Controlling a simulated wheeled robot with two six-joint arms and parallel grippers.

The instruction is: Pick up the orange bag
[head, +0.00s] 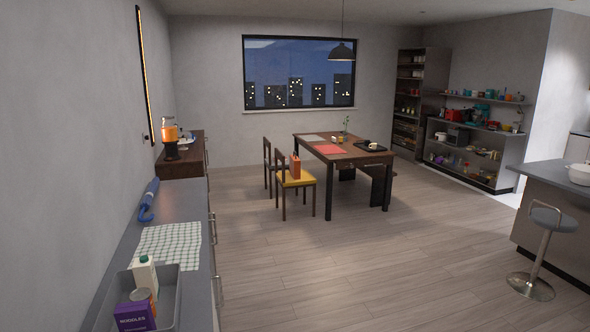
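An orange bag (295,167) stands upright on the yellow seat of a dark wooden chair (305,180) in the middle of the head view. The chair is at the near left side of the dining table (342,160). The bag is small at this distance, so its handles cannot be made out clearly. Neither of my grippers shows in the head view.
A grey counter (193,215) runs along the left wall, with a tray (168,312) of groceries, a checked cloth (170,246) and a blue umbrella (149,200). A stool (546,222) stands by the right counter (555,180). The wooden floor (340,265) between is clear.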

